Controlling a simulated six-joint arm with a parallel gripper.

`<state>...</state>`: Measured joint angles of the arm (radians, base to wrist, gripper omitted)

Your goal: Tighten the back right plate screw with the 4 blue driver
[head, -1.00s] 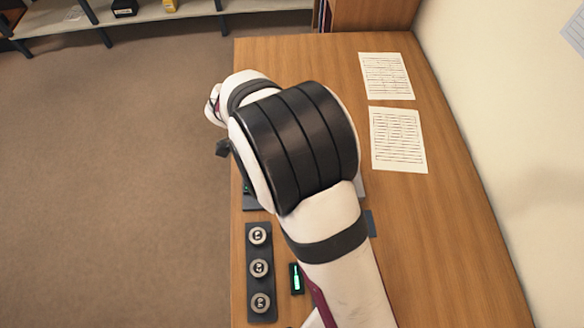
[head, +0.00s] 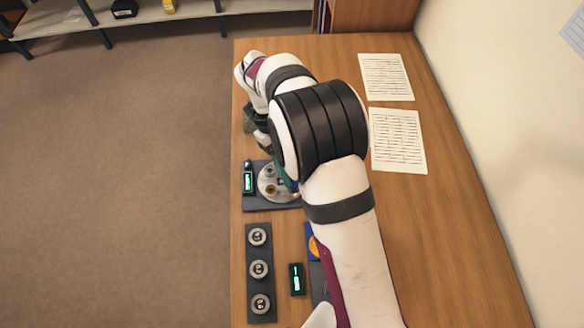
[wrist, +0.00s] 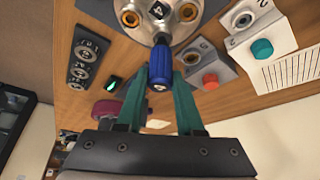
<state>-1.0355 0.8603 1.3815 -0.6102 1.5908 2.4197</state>
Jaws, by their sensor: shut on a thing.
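My gripper (wrist: 161,78) has its teal fingers shut on the blue driver (wrist: 160,63), seen in the wrist view. The driver's shaft end points at the round metal plate (wrist: 177,35), close to its rim; I cannot tell whether it sits in a screw. Brass screws show on the plate, one at the left (wrist: 130,18) and one at the right (wrist: 187,12). A black diamond mark with a 4 (wrist: 158,12) lies between them.
The plate rests on a dark base with a small green display (head: 248,182). A dark strip with three round knobs (head: 258,270) and another small display (head: 297,279) stand nearer. Paper sheets (head: 397,140) lie to the right. The wrist view shows blocks with a green (wrist: 262,49) and a red button (wrist: 210,82).

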